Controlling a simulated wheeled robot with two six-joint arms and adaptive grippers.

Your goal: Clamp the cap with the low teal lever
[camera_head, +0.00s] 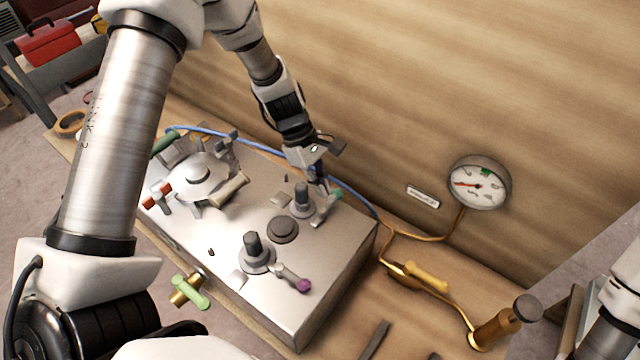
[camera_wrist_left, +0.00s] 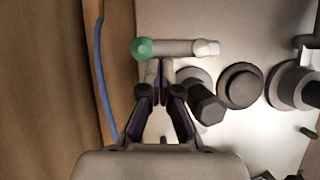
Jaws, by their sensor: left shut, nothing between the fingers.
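The teal-tipped lever (camera_head: 328,208) is a short grey bar beside a dark post (camera_head: 301,197) on the metal box's far right. In the left wrist view the lever (camera_wrist_left: 180,48) lies crosswise just ahead of the fingertips, its teal knob (camera_wrist_left: 142,48) to the left. My left gripper (camera_head: 322,186) points down at the lever, shut and empty; its tips (camera_wrist_left: 160,68) are close to the bar, but I cannot tell if they touch. A dark round cap (camera_head: 283,229) sits on the box between two posts; it also shows in the left wrist view (camera_wrist_left: 240,85). My right gripper is out of view.
A purple-tipped lever (camera_head: 290,279) is at the box's near side. A large round lid (camera_head: 203,174) with several coloured handles is on the left. A blue hose (camera_head: 225,137) runs behind the box (camera_head: 325,258). A gauge (camera_head: 479,183) is on the wooden wall.

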